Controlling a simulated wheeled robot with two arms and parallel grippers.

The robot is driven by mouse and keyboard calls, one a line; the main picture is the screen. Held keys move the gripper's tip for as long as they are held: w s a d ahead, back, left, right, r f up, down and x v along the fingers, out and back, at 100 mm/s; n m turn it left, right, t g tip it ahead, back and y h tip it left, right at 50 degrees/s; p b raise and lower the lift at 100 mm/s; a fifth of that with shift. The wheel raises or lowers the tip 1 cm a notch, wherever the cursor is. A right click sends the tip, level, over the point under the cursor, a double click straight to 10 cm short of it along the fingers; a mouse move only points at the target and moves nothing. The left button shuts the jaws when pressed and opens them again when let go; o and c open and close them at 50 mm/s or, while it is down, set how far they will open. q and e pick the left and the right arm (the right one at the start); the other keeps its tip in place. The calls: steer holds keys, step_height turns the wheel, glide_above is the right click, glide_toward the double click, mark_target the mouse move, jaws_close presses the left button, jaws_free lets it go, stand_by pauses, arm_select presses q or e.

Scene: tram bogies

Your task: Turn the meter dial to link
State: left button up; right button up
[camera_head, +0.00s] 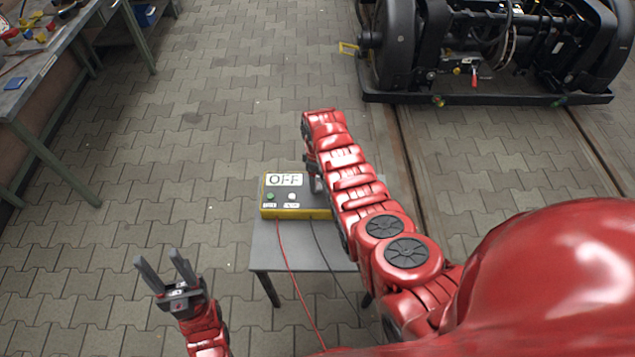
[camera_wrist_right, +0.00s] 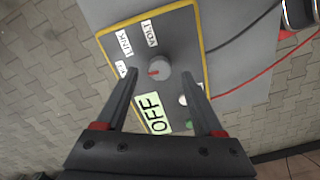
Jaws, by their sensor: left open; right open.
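The meter (camera_head: 266,210) is a grey box with a yellow edge on a small table; it also shows in the right wrist view (camera_wrist_right: 183,30). Its display (camera_wrist_right: 153,115) reads OFF. The round grey dial (camera_wrist_right: 160,68) has a red mark on its left side, roughly towards a partly hidden label (camera_wrist_right: 121,69), below the LINK label (camera_wrist_right: 125,42). A VOLT label (camera_wrist_right: 152,34) stands above the dial. My right gripper (camera_wrist_right: 162,64) is open, its fingers on either side of the dial; contact cannot be told. My left gripper (camera_head: 159,258) is open and empty, left of the table.
The small grey table (camera_head: 275,252) carries the meter; a red cable (camera_head: 288,270) and a black cable run from its front. A workbench (camera_head: 50,75) stands at the left. A black bogie (camera_head: 490,50) stands on rails at the back right.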

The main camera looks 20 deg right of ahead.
steer(key=shift+f+b, duration=0.75)
steer(key=shift+f, duration=0.75)
jaws_close()
